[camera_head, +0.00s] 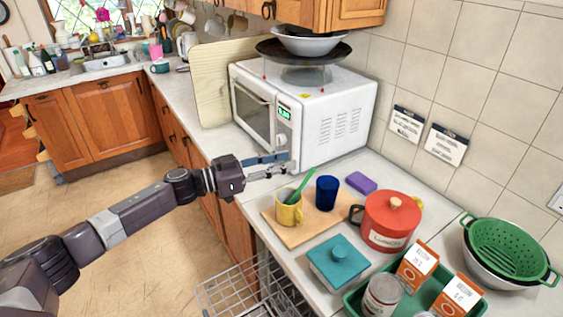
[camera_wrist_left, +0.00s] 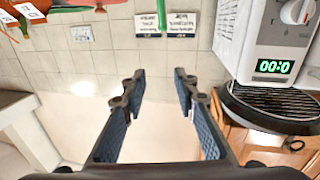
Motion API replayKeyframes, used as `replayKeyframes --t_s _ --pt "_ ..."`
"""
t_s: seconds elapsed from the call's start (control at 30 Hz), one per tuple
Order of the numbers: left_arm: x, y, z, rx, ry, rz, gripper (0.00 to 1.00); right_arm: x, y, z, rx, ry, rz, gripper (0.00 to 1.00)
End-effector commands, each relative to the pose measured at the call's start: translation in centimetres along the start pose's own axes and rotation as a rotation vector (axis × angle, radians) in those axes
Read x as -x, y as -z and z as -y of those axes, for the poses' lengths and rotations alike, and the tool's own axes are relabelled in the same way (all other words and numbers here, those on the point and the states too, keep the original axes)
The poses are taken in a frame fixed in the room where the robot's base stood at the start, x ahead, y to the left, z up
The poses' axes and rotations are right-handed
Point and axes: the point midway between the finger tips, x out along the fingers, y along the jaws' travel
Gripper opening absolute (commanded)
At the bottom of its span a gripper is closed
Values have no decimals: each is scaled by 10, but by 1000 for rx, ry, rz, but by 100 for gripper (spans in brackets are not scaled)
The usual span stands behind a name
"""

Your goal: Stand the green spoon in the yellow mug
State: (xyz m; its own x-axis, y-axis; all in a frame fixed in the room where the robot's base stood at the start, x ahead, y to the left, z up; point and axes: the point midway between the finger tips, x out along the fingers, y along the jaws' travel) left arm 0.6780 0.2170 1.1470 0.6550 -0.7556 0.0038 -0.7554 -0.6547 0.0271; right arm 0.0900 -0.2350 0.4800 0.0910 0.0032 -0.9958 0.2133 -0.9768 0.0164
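The yellow mug (camera_head: 288,212) stands upright on a wooden board on the counter. The green spoon (camera_head: 303,182) leans in it, tilted to the right, with its upper part above the rim and its lower end hidden inside the mug. My left gripper (camera_head: 285,167) is behind and to the left of the mug, in front of the microwave, apart from both mug and spoon. In the left wrist view its two fingers (camera_wrist_left: 158,88) are spread wide with nothing between them. A green strip at that view's top edge looks like the spoon. My right gripper is not in view.
A blue cup (camera_head: 327,193) stands right of the mug on the board (camera_head: 306,232). A red pot (camera_head: 389,222), teal lidded box (camera_head: 339,262) and purple sponge (camera_head: 361,182) are nearby. The white microwave (camera_head: 335,118) stands behind the gripper. A wire rack (camera_head: 240,289) juts out below the counter.

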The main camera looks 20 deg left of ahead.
Motion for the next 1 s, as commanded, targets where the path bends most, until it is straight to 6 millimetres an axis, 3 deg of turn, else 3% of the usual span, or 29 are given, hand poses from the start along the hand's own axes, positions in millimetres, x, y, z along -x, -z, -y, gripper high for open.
replayKeyframes --t_s 0.17,0.5,0.7,1.0 --pt "11 -2 0 1 1 3 28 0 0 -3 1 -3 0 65" --pt "81 -3 1 2 3 6 28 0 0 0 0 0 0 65" --pt "110 -2 0 1 0 3 28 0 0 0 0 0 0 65" --pt "120 0 0 0 -1 0 28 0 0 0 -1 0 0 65"
